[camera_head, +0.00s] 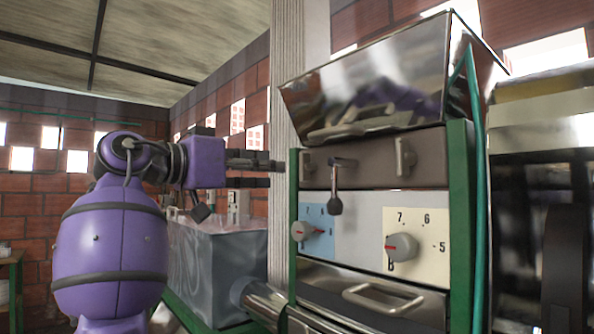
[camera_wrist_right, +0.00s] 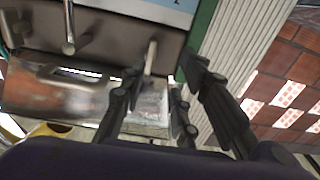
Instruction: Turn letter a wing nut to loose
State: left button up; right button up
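The grey panel of the machine (camera_head: 375,160) carries a wing nut at its left end (camera_head: 306,163) and another wing nut at its right end (camera_head: 405,158). No letter is readable beside either nut. The left-end nut also shows in the right wrist view as a pale upright tab (camera_wrist_right: 151,56). My right gripper (camera_head: 272,163) points at the panel's left edge, just left of that nut in the head view. In the wrist view its fingers (camera_wrist_right: 160,74) are apart, with the tab between them in the picture. Contact cannot be told. My left gripper is not in view.
A spoon-shaped lever (camera_head: 336,185) hangs between the nuts. Below are two dials, left (camera_head: 301,230) and right (camera_head: 401,247), and a drawer handle (camera_head: 383,298). A green post (camera_head: 293,215) borders the panel. A grey tub (camera_head: 215,270) stands below my right arm.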

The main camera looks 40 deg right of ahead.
aim_at(300, 162)
jog(key=shift+m+g, duration=0.4)
jog(key=d, duration=0.2)
jog(key=d+r, duration=0.1)
jog(key=d, duration=0.1)
jog(key=s+d+p, duration=0.1)
jog(key=d, duration=0.1)
jog(key=shift+d+r, duration=0.3)
jog(key=shift+r, duration=0.05)
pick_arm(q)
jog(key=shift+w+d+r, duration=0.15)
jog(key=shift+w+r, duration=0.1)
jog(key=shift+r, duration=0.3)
pick_arm(e)
jog(key=shift+w+d+f, duration=0.1)
jog(key=shift+w+d, duration=0.05)
jog(key=shift+d, duration=0.35)
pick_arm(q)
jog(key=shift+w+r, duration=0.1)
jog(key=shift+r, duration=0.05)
pick_arm(e)
grip_shut()
